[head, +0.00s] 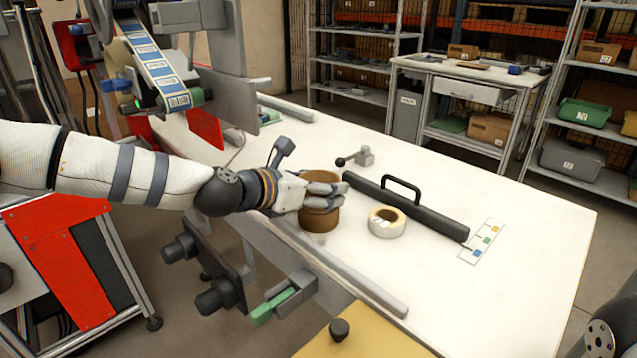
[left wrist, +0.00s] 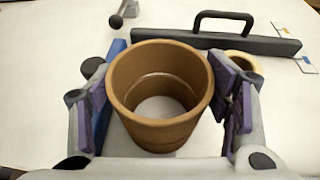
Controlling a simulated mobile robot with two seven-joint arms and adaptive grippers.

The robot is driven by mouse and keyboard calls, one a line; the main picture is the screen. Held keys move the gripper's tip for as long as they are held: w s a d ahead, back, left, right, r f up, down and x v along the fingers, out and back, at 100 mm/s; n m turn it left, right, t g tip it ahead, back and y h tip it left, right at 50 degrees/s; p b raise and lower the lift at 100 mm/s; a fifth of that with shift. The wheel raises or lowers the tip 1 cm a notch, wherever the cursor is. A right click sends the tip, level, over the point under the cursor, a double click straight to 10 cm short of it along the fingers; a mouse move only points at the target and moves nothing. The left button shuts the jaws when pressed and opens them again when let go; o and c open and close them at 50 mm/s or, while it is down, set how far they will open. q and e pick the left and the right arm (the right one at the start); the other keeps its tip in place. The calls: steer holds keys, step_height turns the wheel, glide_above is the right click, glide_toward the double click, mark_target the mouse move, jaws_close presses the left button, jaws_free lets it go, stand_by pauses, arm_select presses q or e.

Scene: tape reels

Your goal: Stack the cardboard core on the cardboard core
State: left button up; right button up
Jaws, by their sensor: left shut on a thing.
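A brown cardboard core (left wrist: 158,125) stands upright between the purple finger pads of my left gripper (head: 328,194), which is shut on it. In the head view the core's brown upper part (head: 320,176) shows above the fingers. Brown cardboard (head: 319,219) also shows below the fingers, down to the white table. A seam line runs around the inside in the left wrist view, which looks like a second core directly underneath. The fingers hide the join, so I cannot tell whether two cores touch. My right gripper is out of view.
A white tape roll (head: 387,222) lies just right of the core. A long dark bar with a handle (head: 410,206) lies behind it. A small clamp lever (head: 357,157) stands further back. A grey rail (head: 350,275) edges the near side.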

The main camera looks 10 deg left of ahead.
arm_select(q)
steer(key=o, duration=1.1)
steer(key=shift+f, duration=0.1)
steer(key=shift+o, duration=0.2)
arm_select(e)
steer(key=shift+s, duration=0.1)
arm_select(q)
steer(key=shift+s+a+r+p, duration=0.15)
steer(key=shift+s+r+p, duration=0.1)
steer(key=shift+r, duration=0.35)
steer(key=shift+s+a+r+p, duration=0.15)
steer(key=shift+s+r+p, duration=0.1)
steer(key=shift+r, duration=0.35)
steer(key=p+v, duration=0.2)
steer(key=v, duration=0.8)
steer(key=shift+s+f, duration=0.2)
steer(key=shift+s, duration=0.15)
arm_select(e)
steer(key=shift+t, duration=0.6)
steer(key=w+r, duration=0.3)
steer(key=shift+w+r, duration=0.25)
arm_select(q)
steer(key=shift+a, duration=0.1)
steer(key=shift+f, duration=0.1)
